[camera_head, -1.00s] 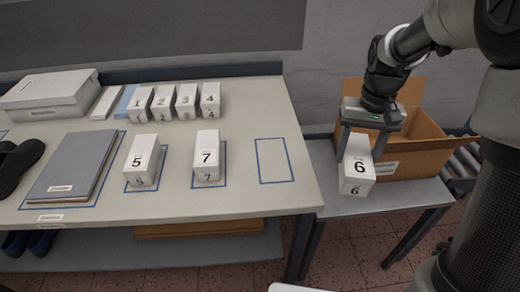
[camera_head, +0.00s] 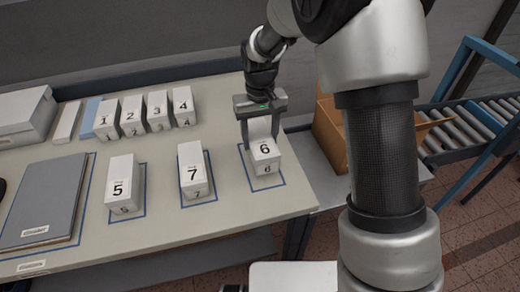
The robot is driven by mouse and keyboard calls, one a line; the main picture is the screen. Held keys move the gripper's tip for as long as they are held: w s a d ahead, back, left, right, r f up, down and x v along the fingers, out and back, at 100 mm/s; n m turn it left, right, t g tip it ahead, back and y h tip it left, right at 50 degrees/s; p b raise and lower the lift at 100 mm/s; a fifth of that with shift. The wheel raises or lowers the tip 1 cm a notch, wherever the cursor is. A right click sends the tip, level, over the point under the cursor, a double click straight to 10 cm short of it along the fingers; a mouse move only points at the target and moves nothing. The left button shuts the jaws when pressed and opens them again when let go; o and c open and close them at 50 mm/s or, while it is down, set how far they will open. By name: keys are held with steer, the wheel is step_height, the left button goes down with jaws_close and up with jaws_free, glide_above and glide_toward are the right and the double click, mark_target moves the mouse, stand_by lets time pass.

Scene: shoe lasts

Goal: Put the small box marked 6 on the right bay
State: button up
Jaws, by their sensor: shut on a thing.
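The small white box marked 6 (camera_head: 265,153) is upright over the right bay (camera_head: 281,180), a blue outlined rectangle on the table. Its base is within or just above the outline; I cannot tell if it touches the table. My gripper (camera_head: 262,122) is shut on the box from above, its fingers on either side of the upper part. The box marked 5 (camera_head: 121,184) stands in the left bay (camera_head: 144,190). The box marked 7 (camera_head: 194,174) stands in the middle bay (camera_head: 212,180).
Boxes marked 1 (camera_head: 107,119), 2 (camera_head: 132,116), 3 (camera_head: 158,111) and 4 (camera_head: 183,107) stand in a row behind. A grey folder (camera_head: 45,200) lies at left. An open cardboard box (camera_head: 329,130) sits on a lower side table, partly hidden by my arm.

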mark_target(260, 138)
steer(key=shift+f, duration=2.05)
steer(key=shift+f, duration=0.1)
steer(key=o, duration=1.1)
steer(key=shift+o, duration=0.2)
step_height(260, 138, up, 12)
steer(key=shift+r+p, duration=0.2)
steer(key=shift+p, duration=0.2)
steer(key=s+d+r+m+t, duration=0.2)
steer(key=s+d+r+t, duration=0.2)
steer(key=s+d+r, duration=0.95)
steer(key=s+m+t, duration=0.1)
steer(key=s, duration=0.8)
steer(key=shift+s+d+f+t, duration=0.2)
steer(key=shift+d+t, duration=0.1)
steer(key=shift+d, duration=0.15)
